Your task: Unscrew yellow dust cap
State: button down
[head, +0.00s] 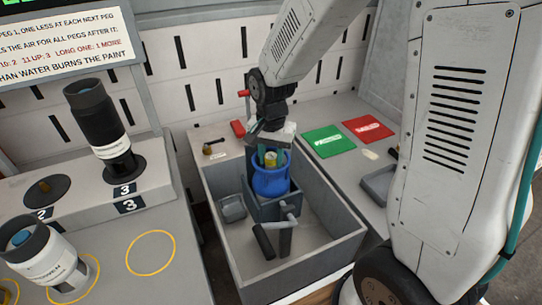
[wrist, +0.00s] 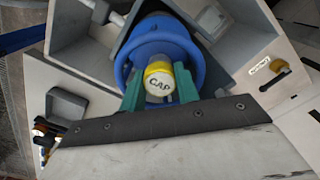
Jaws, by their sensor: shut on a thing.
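The yellow dust cap (wrist: 158,79), with a pale top marked "CAP", sits in the middle of a blue round collar (wrist: 187,42). In the head view the cap (head: 270,157) shows between the fingers, inside the blue collar (head: 270,183). My gripper (wrist: 160,88) has its green fingers shut on the cap, one on each side. In the head view my gripper (head: 270,157) reaches down into the collar from above. The thread under the cap is hidden. The blue collared piece is held in a grey fixture (head: 287,207) inside a grey open box (head: 335,250).
A T-shaped handle (head: 268,240) stands in front of the fixture. A small grey tray (head: 232,208) is inside the box. Green (head: 327,141) and red (head: 368,129) mats lie at the right. A black-and-white cylinder (head: 100,125) stands on the left pegs.

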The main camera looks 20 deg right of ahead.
jog(key=n, duration=0.4)
jog(key=shift+n, duration=0.7)
jog(key=n, duration=0.3)
jog(key=shift+n, duration=1.5)
jog(key=shift+n, duration=0.7)
jog(key=n, duration=0.4)
jog(key=shift+r+n, duration=0.1)
jog(key=shift+n, duration=0.2)
